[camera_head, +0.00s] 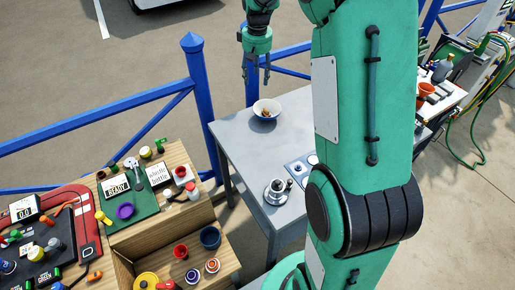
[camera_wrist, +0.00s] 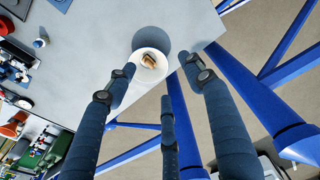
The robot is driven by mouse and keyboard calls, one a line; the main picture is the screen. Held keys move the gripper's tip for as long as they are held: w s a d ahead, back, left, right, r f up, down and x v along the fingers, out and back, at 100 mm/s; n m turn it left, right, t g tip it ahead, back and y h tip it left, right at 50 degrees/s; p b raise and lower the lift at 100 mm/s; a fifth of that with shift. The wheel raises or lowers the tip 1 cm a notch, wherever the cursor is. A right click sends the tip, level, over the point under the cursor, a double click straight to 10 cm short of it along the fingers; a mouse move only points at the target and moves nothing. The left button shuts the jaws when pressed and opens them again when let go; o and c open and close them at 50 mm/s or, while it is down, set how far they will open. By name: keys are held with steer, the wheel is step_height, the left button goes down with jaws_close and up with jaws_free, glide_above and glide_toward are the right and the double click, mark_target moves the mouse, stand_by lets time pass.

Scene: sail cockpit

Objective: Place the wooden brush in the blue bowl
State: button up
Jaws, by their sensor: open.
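A round bowl (camera_head: 267,115), pale inside with a darker bluish rim, stands on a grey table near its back edge. A small brown, wood-coloured thing (camera_head: 266,112) lies inside it; it also shows in the wrist view (camera_wrist: 149,61). It may be the wooden brush, but it is too small to tell. In the wrist view the bowl (camera_wrist: 160,72) looks white. My gripper (camera_head: 257,82) is open and empty above the bowl, its fingers pointing down. The wrist view shows its dark fingers spread around the bowl, apart from it.
The grey table (camera_head: 238,135) has free room around the bowl. A metal pot (camera_head: 276,192) stands near its front. A blue railing (camera_head: 202,100) runs behind. A wooden workbench (camera_head: 120,245) at left holds cups, signs and a green mat.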

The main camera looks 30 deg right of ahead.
steer(key=s+a+r+t, duration=0.1)
steer(key=s+a+r, duration=0.65)
steer(key=s, duration=0.25)
steer(key=s+a+r+t, duration=0.1)
steer(key=s+a+r, duration=0.5)
steer(key=s+a, duration=0.3)
steer(key=s+a+f+t, duration=0.1)
steer(key=s+a, duration=0.2)
steer(key=s, duration=0.7)
steer(key=s+a+f+t, duration=0.1)
steer(key=s+a, duration=0.2)
steer(key=s, duration=0.7)
steer(key=shift+s+f, duration=0.35)
steer(key=shift+f, duration=0.05)
